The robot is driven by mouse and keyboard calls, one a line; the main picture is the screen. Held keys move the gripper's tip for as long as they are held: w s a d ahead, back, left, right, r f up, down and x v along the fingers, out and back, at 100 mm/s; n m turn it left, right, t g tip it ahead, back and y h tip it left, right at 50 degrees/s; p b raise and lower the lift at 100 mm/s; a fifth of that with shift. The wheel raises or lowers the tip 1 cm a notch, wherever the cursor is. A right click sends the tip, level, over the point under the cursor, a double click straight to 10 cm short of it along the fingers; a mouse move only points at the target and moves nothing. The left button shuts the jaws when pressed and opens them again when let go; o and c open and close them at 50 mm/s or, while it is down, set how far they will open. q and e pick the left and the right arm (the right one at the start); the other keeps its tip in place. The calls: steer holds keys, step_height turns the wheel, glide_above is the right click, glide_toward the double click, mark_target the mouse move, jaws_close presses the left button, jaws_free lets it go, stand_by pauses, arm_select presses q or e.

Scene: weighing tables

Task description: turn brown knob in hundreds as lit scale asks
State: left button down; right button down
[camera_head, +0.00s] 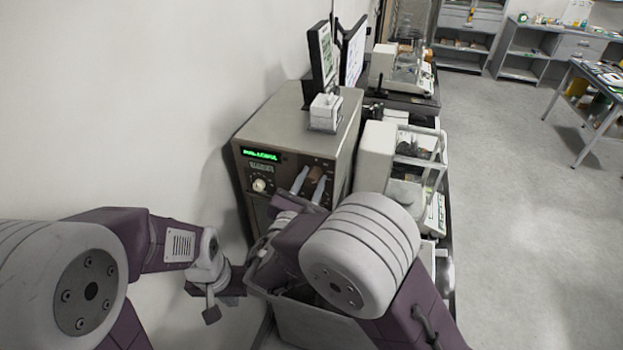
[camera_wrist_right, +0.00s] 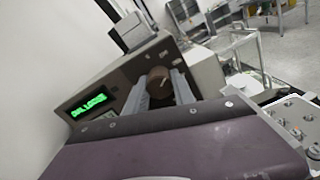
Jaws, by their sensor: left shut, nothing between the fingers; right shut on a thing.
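The brown knob (camera_wrist_right: 158,80) is on the front panel of a grey-brown instrument box (camera_head: 285,125). My right gripper (camera_wrist_right: 160,88) is shut on it, one finger on each side; in the head view the knob (camera_head: 314,174) shows between the fingertips. A lit green display (camera_wrist_right: 88,104) is on the same panel, also in the head view (camera_head: 262,155); its text is too small to read surely. My left gripper (camera_head: 211,312) is shut and empty, low at the left, away from the panel.
A white knob (camera_head: 260,185) sits below the display. A balance with a clear draft shield (camera_head: 415,160) stands right of the box, and another balance (camera_head: 405,70) stands behind. Two monitors (camera_head: 322,55) rise at the back. A grey bin (camera_head: 320,325) is below my right arm.

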steer(key=shift+r+n+p, duration=0.1)
steer(key=shift+n+p, duration=0.3)
steer(key=shift+n, duration=1)
steer(key=c, duration=1.1)
jaws_free()
steer(key=shift+o, duration=0.2)
steer(key=shift+s, duration=0.15)
